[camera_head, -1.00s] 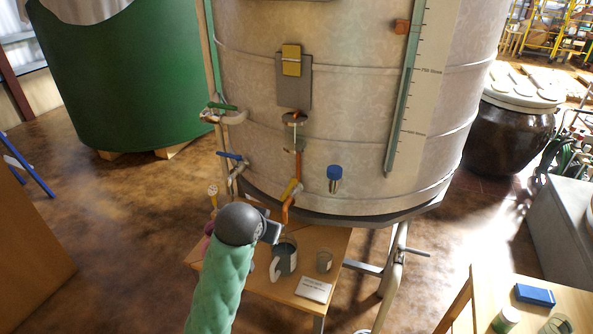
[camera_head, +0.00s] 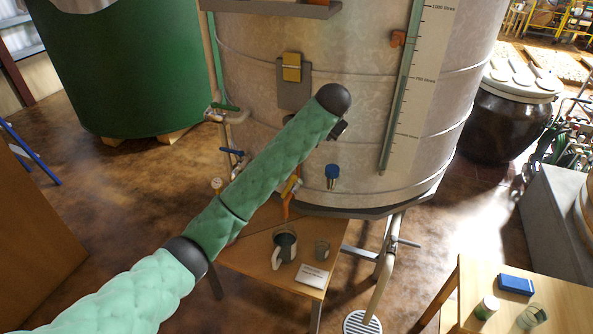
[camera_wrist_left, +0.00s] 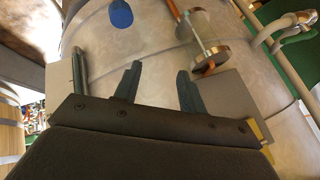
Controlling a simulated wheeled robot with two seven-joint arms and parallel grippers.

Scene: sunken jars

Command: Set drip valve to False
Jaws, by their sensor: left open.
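The large pale tank (camera_head: 350,60) carries several fittings, and I cannot tell which one is the drip valve. A clear glass cylinder with metal end discs (camera_wrist_left: 207,45) shows in the left wrist view, with an orange part (camera_wrist_left: 172,9) beside it. In the head view my arm hides this area. An orange tap with a yellow handle (camera_head: 289,188) is partly covered by the arm. A blue-capped fitting (camera_head: 332,172) is right of it and also shows in the wrist view (camera_wrist_left: 121,14). My left gripper (camera_wrist_left: 158,69) is open and empty in front of the tank wall, apart from the glass cylinder.
A blue-handled tap (camera_head: 232,153) and a green-handled valve (camera_head: 226,107) are on the tank's left. A grey plate with a yellow block (camera_head: 291,67) is above the arm. A low wooden stand (camera_head: 258,262) holds a jug (camera_head: 285,247) and a glass (camera_head: 321,251).

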